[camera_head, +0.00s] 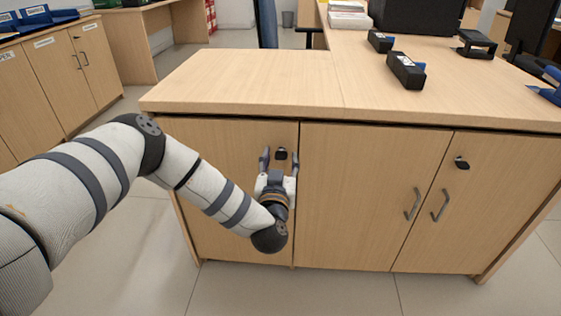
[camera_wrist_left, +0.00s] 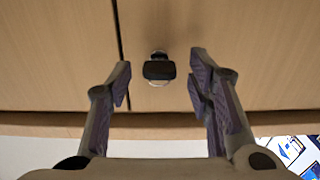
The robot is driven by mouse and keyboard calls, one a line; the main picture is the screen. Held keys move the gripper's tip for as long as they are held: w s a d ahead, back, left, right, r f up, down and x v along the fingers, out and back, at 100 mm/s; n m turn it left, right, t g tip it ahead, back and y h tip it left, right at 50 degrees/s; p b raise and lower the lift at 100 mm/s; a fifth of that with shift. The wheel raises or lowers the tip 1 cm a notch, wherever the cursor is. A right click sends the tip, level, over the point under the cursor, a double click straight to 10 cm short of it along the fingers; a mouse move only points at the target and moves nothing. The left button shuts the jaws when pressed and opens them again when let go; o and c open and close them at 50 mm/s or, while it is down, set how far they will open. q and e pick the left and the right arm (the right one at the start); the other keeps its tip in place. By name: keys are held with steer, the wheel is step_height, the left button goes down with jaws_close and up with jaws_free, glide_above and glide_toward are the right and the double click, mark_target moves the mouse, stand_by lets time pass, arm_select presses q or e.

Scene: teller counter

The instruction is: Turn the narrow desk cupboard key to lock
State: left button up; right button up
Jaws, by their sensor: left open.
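The narrow desk cupboard door (camera_head: 222,160) is the left door of the wooden desk, closed. Its black key (camera_head: 281,154) sits in a lock near the door's upper right edge. In the left wrist view the key (camera_wrist_left: 159,69) has a dark, wide head in front of a round metal lock. My left gripper (camera_head: 278,158) is open, with one finger on each side of the key. In the wrist view there is a gap between the key and each fingertip (camera_wrist_left: 160,75). My right gripper is not in view.
The wide cupboard beside it has two doors with handles (camera_head: 412,203) and another black key (camera_head: 461,163). The desktop (camera_head: 245,80) overhangs above the doors. Black devices (camera_head: 406,70) stand on the counter. Labelled cabinets (camera_head: 70,60) stand at the left.

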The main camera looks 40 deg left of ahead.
arm_select(q)
jaws_close()
steer(key=shift+n, duration=0.3)
steer(key=n+p, duration=0.1)
steer(key=n, duration=0.2)
steer(key=shift+n, duration=0.4)
steer(key=n, duration=0.9)
steer(key=shift+f, duration=0.1)
steer(key=shift+d+n, duration=0.1)
steer(key=shift+n, duration=2.1)
jaws_free()
